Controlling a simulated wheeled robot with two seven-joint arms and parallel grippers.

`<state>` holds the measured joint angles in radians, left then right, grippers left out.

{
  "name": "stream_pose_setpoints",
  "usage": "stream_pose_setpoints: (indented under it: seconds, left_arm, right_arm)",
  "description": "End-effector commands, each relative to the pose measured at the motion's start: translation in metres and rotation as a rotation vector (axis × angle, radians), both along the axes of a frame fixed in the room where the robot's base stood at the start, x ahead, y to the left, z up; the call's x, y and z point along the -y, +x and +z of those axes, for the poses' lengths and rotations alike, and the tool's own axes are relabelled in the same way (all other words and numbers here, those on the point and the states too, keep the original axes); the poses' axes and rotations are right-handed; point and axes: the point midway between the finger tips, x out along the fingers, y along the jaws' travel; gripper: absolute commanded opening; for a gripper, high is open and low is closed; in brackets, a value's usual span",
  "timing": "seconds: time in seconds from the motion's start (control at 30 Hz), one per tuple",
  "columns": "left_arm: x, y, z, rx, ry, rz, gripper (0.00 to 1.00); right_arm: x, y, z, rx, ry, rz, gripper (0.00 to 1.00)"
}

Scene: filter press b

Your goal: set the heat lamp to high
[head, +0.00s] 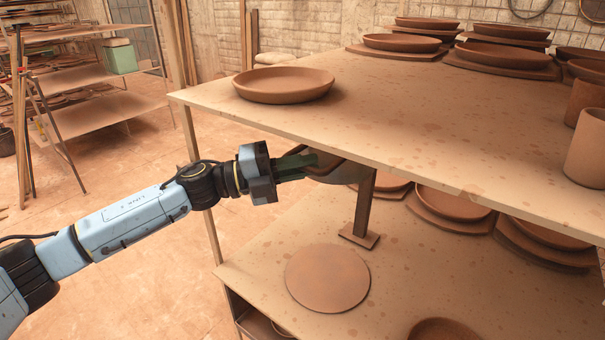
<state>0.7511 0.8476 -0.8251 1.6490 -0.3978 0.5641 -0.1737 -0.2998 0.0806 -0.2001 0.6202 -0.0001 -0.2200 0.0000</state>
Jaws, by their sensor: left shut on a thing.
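What looks like the heat lamp stands on the lower shelf under the tabletop. It has a brown post (365,205) on a small square foot (359,236) and a dark rounded head (345,173) just below the table's front edge. My left gripper (308,162) reaches in from the left, level with the head, with its greenish fingers at the head's left end. It is shut on a part of the lamp there; the fingers and head hide which part. No dial or setting mark can be read. My right gripper is not in view.
The tabletop (420,120) overhangs the lamp. A clay dish (283,84) sits near its left corner, with stacked plates (505,55) behind and cups (587,148) at right. The lower shelf (450,290) holds a round clay disc (327,278) and several plates (452,204).

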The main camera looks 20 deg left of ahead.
Motion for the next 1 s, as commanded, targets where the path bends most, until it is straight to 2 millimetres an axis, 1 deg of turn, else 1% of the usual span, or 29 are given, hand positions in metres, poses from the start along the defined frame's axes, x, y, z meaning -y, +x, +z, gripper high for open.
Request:
stream_pose_setpoints:
  seconds: [0.03,0.13,0.3,0.57,0.6,0.77,1.0]
  left_arm:
    - [-0.001,0.001,0.015,0.008,-0.004,0.002,0.00]
    - [-0.001,0.001,0.022,0.009,-0.004,0.002,0.00]
    - [-0.001,0.001,0.026,0.008,-0.006,0.003,0.00]
    - [-0.001,0.001,0.027,0.009,-0.007,0.002,0.00]
    - [-0.001,0.001,0.027,0.009,-0.007,0.002,0.14]
    - [-0.001,0.001,0.026,0.008,-0.005,0.002,0.34]
    - [0.000,0.001,0.022,0.003,-0.003,0.002,0.34]
  right_arm:
    - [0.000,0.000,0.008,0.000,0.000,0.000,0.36]
    - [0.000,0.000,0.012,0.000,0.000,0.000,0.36]
    - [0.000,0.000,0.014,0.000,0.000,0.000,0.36]
    - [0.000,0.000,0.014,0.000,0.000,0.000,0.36]
    - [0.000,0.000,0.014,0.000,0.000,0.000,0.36]
    - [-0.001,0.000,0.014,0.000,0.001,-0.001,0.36]
    - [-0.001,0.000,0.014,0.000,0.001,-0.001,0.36]
